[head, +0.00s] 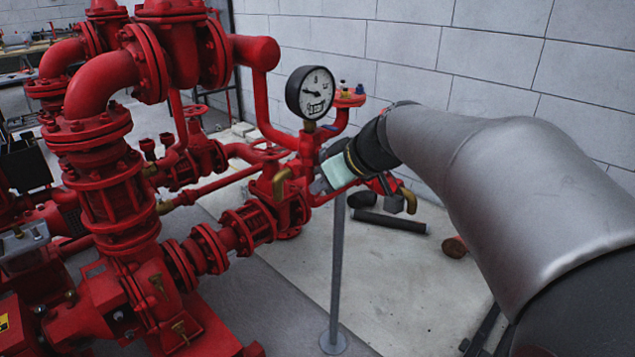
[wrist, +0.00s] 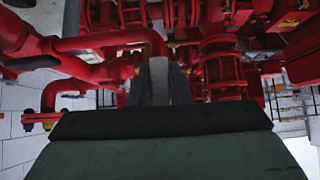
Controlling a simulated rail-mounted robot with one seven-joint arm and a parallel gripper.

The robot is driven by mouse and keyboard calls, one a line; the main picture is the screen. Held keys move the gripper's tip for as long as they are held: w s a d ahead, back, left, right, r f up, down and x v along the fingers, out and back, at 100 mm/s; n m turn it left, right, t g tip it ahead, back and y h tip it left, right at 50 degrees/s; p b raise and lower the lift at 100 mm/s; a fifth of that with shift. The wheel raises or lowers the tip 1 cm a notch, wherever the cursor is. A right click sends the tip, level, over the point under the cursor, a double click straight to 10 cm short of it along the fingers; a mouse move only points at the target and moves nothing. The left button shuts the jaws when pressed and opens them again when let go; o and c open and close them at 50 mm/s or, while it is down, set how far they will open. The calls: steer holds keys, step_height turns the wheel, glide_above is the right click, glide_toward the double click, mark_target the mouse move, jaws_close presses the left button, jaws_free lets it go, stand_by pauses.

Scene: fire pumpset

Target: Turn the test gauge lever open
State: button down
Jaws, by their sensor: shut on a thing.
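The round white-faced test gauge (head: 310,92) stands upright on the red pipework in the head view. My gripper (head: 321,180) is just below it, reaching in from the right against the red pipes. In the wrist view my gripper (wrist: 160,82) has its two dark fingers close on either side of a narrow grey piece, the test gauge lever (wrist: 159,75). The jaws are shut on it. In the head view the lever is mostly hidden by the gripper, and its exact angle cannot be told.
Red flanged pump pipes (head: 105,180) fill the left. A thin grey post (head: 338,270) rises from the floor below the gripper. Brass handles (head: 279,184) stick out nearby. A block wall (head: 420,50) stands behind. Pale floor at centre is mostly clear, with a dark pipe piece (head: 390,221) lying there.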

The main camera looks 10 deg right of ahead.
steer(key=shift+d, duration=0.1)
stand_by(0.4)
steer(key=c, duration=1.3)
jaws_free()
steer(key=shift+c, duration=0.2)
steer(key=p+v, duration=0.1)
steer(key=v, duration=0.6)
steer(key=shift+s+r, duration=0.15)
steer(key=shift+r, duration=0.05)
steer(key=shift+p, duration=0.35)
